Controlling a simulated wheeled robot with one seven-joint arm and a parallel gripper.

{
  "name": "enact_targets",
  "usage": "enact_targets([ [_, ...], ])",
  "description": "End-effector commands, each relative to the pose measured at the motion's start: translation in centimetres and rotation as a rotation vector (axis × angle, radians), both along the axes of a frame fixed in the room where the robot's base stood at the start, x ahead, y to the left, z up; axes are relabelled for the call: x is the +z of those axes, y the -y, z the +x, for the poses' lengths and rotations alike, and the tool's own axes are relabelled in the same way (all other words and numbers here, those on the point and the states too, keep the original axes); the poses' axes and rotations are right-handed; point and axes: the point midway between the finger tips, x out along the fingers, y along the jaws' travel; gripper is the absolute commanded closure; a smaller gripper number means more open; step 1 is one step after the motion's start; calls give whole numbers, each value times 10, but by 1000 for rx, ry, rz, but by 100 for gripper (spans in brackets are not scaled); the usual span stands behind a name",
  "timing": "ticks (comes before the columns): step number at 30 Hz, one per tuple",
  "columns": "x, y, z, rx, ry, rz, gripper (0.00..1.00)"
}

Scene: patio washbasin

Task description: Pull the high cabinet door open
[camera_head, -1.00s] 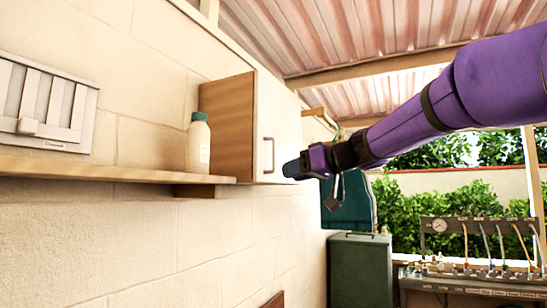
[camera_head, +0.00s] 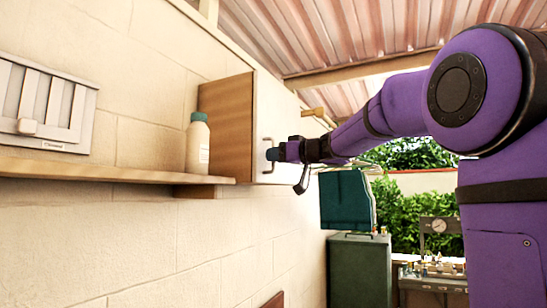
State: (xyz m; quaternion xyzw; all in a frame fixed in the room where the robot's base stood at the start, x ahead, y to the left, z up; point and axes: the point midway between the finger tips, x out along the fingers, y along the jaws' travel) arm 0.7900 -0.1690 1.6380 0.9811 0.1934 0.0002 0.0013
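The high cabinet (camera_head: 226,125) is mounted on the wall, with a brown wooden side. Its pale door (camera_head: 280,112) faces right and looks closed. A grey bar handle (camera_head: 264,158) stands upright near the door's left edge. My gripper (camera_head: 274,154) is at the handle's height, with its blue-grey fingertips at or very close to the bar. The fingers are small and seen from the side, so I cannot tell whether they are around the bar or touching it, or how far apart they are. My purple arm reaches in from the right.
A wooden shelf (camera_head: 110,172) runs along the wall left of the cabinet, with a white green-capped bottle (camera_head: 197,146) on it. A vent (camera_head: 44,105) is above the shelf. A dark green bin (camera_head: 360,270) stands below right, with a gauge panel (camera_head: 438,226) beyond.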

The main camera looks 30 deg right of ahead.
Motion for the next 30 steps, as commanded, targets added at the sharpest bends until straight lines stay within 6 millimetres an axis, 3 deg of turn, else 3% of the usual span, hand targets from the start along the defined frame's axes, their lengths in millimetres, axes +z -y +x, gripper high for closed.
enact_targets([
  [6,0,-5,13,0,0,0,64],
  [14,0,-6,15,0,0,0,64],
  [15,0,-6,15,0,0,0,66],
  [20,0,-6,14,0,0,0,100],
  [30,0,-4,13,13,0,0,100],
])
